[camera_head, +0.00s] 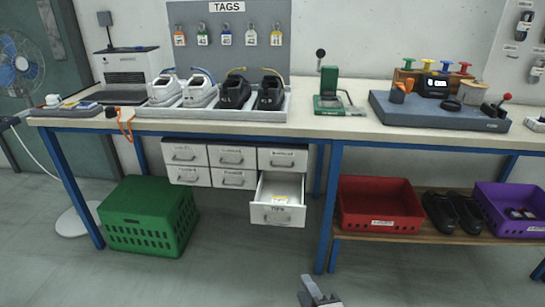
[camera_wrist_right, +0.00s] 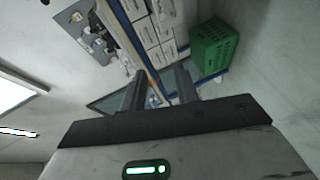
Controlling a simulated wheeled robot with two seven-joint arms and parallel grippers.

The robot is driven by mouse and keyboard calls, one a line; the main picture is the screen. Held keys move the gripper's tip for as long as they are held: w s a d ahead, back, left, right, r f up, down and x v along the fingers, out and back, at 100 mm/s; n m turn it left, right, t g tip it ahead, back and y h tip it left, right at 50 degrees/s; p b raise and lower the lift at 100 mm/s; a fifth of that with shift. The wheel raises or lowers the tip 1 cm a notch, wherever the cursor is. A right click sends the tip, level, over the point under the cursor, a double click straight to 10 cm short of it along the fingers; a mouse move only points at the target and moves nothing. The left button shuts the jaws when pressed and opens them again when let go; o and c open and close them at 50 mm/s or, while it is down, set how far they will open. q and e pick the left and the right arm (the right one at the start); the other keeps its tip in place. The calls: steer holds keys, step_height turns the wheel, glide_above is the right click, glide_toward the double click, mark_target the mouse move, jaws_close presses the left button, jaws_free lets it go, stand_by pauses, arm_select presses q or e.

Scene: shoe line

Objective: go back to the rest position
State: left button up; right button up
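My right gripper (camera_head: 318,293) shows at the bottom edge of the head view, low in front of the workbench and apart from everything. In the right wrist view its two dark fingers (camera_wrist_right: 160,85) stand apart with nothing between them, so it is open and empty. The wrist camera sees the bench, drawers and green crate tilted and at a distance. My left gripper is in neither view.
The workbench (camera_head: 360,127) carries a shoe tray (camera_head: 215,114) and a green press (camera_head: 330,95). One lower drawer (camera_head: 278,215) is pulled out. A green crate (camera_head: 148,235) stands on the floor; red (camera_head: 379,222) and purple (camera_head: 510,227) crates sit on the shelf. Floor in front is clear.

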steer(key=s+d+m+g+p, duration=0.3)
steer(key=s+d+m, duration=0.3)
steer(key=s+m, duration=0.5)
steer(key=m+g, duration=0.1)
steer(key=m, duration=0.5)
steer(key=shift+d+f+h, duration=0.2)
steer(key=shift+d+h, duration=0.1)
steer(key=shift+d, duration=0.1)
